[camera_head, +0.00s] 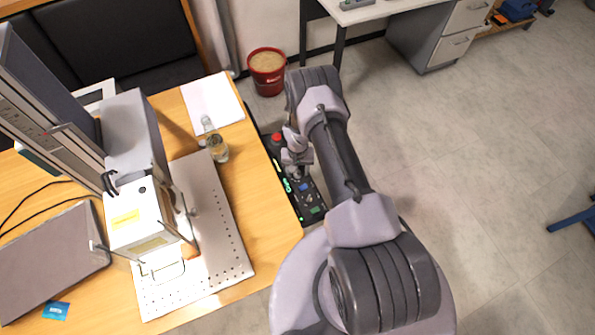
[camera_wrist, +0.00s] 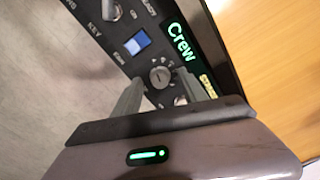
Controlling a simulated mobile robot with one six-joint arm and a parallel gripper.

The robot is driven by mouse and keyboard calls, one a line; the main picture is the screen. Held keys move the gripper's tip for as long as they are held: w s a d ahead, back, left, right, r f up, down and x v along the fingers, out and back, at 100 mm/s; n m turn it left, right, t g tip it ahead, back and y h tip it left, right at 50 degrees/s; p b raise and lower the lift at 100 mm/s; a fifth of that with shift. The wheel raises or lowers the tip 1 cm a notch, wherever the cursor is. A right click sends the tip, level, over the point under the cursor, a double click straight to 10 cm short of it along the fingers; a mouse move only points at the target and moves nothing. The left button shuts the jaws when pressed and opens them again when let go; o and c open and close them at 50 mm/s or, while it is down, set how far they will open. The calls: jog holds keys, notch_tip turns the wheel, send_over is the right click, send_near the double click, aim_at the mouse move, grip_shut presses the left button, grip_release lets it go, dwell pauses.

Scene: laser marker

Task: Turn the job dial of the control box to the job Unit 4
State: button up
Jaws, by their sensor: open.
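The control box (camera_head: 308,203) is a dark panel along the right edge of the wooden table, partly covered by my arm in the head view. In the wrist view its small round grey dial (camera_wrist: 160,76) has a slot mark and ticks around it. The lit display (camera_wrist: 182,43) beside it reads "Crew" in green. My gripper (camera_wrist: 157,80) is open, with one finger on each side of the dial. I cannot tell whether the fingers touch it. In the head view my gripper (camera_head: 288,168) is over the box.
A blue switch (camera_wrist: 137,43) sits near the dial, with a key switch further along. The box has a red button (camera_head: 277,138). On the table (camera_head: 258,190) are a glass jar (camera_head: 217,148), a perforated plate (camera_head: 225,240) and the marker machine. A red bucket (camera_head: 267,75) stands on the floor.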

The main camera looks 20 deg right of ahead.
jog(key=shift+f, duration=0.2)
jog(key=shift+c, duration=0.4)
grip_shut()
jog(key=shift+b, duration=0.35)
jog(key=shift+f+m+b, duration=0.1)
jog(key=shift+m+b, duration=0.7)
jog(key=shift+m, duration=0.3)
jog(key=shift+m+b, duration=1.2)
jog(key=shift+m, duration=0.5)
